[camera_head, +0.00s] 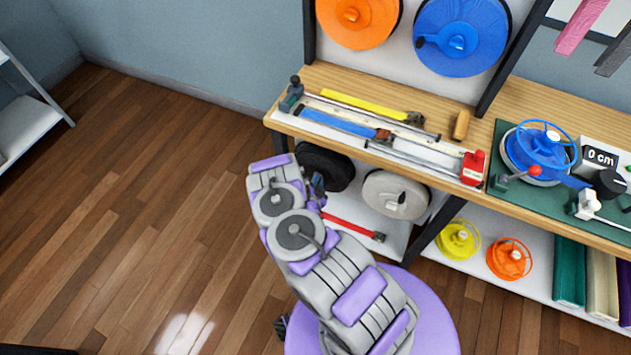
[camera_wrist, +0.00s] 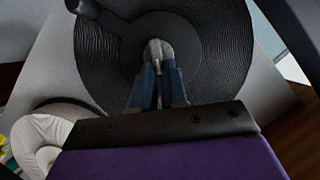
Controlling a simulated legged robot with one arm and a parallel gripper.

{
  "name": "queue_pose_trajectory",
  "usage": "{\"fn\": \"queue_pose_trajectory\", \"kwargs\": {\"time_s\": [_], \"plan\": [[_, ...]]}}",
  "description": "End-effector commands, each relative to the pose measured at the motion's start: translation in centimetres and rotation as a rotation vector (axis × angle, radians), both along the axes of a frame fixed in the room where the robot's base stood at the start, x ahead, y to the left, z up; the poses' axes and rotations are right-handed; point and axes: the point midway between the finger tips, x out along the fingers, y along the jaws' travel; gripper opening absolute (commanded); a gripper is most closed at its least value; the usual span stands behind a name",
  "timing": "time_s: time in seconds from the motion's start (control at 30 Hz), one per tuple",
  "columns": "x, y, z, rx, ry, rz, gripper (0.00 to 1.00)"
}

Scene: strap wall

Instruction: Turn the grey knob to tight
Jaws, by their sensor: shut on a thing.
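My gripper (camera_wrist: 158,82) is shut on a small grey knob (camera_wrist: 157,50) at the middle of a black ribbed reel (camera_wrist: 210,42) in the wrist view. The two blue fingers stand one on each side of the knob. In the head view the black reel (camera_head: 330,163) is under the workbench at its left end, and my gripper (camera_head: 318,186) reaches it from the front. My arm partly covers the reel there, and the knob is hidden. I see no tight mark in either view.
A pale grey reel (camera_head: 395,197) stands close on the right, and a red bar (camera_head: 352,226) lies below. The workbench edge (camera_head: 375,155) overhangs the reels. Yellow (camera_head: 458,240) and orange (camera_head: 508,260) reels stand farther right. The wooden floor (camera_head: 150,200) at left is clear.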

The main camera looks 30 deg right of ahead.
Motion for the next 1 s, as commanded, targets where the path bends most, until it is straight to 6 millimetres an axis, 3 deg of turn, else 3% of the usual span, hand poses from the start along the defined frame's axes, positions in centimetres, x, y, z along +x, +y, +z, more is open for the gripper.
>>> {"fn": "queue_pose_trajectory", "kwargs": {"time_s": [0.6,1.0], "plan": [[-0.8,-0.5,-1.3,0.325,-0.408,0.0,0.0],[-0.8,-0.6,-1.6,0.415,-0.524,-0.002,0.0]]}}
